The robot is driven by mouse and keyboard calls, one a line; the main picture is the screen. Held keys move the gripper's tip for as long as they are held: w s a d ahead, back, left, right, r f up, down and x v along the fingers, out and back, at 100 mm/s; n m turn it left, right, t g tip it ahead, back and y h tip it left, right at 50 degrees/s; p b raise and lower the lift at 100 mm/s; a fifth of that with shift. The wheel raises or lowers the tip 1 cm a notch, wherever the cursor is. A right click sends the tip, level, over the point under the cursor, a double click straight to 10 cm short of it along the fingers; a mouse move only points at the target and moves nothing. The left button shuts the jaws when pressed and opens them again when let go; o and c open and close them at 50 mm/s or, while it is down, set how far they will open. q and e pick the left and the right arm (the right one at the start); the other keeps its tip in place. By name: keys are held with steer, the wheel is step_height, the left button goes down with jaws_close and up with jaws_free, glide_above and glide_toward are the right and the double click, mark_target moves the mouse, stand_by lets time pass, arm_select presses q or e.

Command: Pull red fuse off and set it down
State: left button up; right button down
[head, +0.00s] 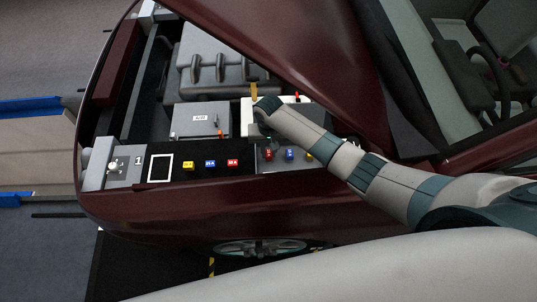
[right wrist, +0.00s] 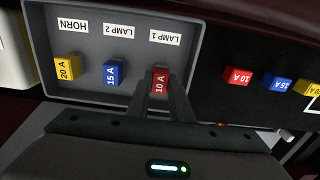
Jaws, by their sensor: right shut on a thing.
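The red 10 A fuse (right wrist: 160,80) sits in the grey fuse box (right wrist: 95,38) under the "LAMP 1" label. It also shows in the head view (head: 268,155). My right gripper (right wrist: 162,88) is shut on it, one finger on each side. In the head view my right arm reaches in from the right and ends above the fuse box. The fuse looks upright in its slot; its lower part is hidden. My left gripper is not in view.
A blue fuse (right wrist: 114,73) and a yellow fuse (right wrist: 67,69) stand in the same box. Spare red (head: 232,163), blue (head: 210,164) and yellow (head: 188,167) fuses stand on the black panel, beside a white-outlined square (head: 160,168). The raised dark red hood (head: 300,50) hangs close to my right arm.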

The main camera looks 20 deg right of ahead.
steer(key=shift+r, duration=0.5)
stand_by(0.6)
steer(key=shift+r, duration=0.95)
